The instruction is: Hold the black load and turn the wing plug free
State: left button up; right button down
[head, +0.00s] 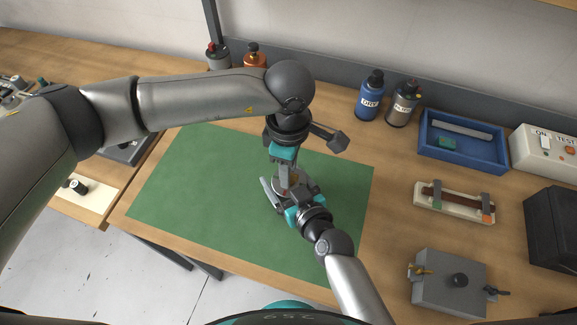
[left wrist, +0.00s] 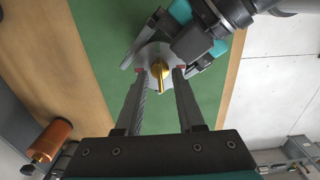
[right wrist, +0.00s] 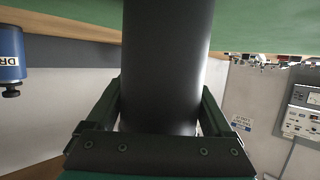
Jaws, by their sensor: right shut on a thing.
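The black load (right wrist: 165,65) is a dark upright cylinder filling the middle of the right wrist view. My right gripper (head: 283,198) is shut on it from the side, over the green mat. The brass wing plug (left wrist: 160,74) stands at the centre of the load's pale round top (left wrist: 152,56) in the left wrist view. My left gripper (head: 285,180) points down over that top with its fingers apart, one each side of the plug. I cannot tell whether the fingers touch it. In the head view, the grippers hide most of the load and plug.
The green mat (head: 190,195) is mostly bare at left. To the right are a blue tray (head: 430,152), a pale fixture with a brown bar (head: 455,199), and a grey box (head: 440,290) with brass and black fittings. Bottles (head: 370,97) stand along the back wall.

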pick_arm(q)
notch_tip(320, 180, up, 12)
dwell(0.6)
pick_arm(e)
grip_release()
jog(key=shift+s, duration=0.15)
